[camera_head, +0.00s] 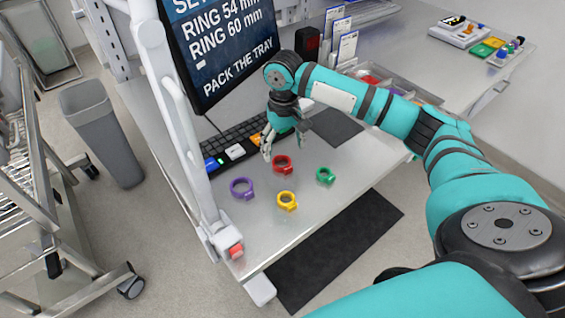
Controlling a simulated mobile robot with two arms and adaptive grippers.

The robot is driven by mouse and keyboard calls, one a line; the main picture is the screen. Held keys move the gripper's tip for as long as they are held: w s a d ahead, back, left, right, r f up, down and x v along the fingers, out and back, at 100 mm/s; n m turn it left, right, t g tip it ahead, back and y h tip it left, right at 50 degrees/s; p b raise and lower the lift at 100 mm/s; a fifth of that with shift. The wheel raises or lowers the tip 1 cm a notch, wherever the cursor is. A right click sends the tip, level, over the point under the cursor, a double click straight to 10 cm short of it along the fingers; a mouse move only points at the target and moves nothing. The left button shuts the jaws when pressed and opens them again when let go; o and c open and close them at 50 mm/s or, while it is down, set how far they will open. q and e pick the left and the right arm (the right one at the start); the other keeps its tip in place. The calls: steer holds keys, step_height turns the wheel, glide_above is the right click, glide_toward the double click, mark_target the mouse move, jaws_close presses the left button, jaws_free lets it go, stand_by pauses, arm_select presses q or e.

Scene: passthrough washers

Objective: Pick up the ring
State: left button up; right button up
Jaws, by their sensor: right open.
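Several rings lie apart on the metal table. A red ring (282,157) lies nearest my gripper, a purple ring (233,188) is at the left, a yellow ring (287,208) is nearest the front edge and a green ring (318,175) is at the right. The task does not say which ring. My right gripper (271,151) points down, open, just above and behind the red ring, with its fingers apart and nothing visible between them. My left gripper is not in view.
A screen (218,40) on a white post stands at the left, with a keyboard (234,140) below it. A tray (405,92) with coloured parts lies behind my right arm. A dark pad (335,127) lies right of the gripper. The table's front corner is clear.

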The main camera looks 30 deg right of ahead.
mark_target(282, 166)
steer(key=shift+f, duration=0.45)
steer(key=f, duration=0.1)
steer(key=f+p, duration=0.1)
steer(key=f, duration=0.2)
steer(key=shift+w+a+f, duration=0.1)
steer(key=shift+w+f, duration=0.15)
steer(key=shift+f, duration=0.15)
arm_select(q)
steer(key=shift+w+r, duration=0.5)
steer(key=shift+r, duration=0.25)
arm_select(e)
steer(key=c, duration=1)
steer(key=shift+c, duration=0.2)
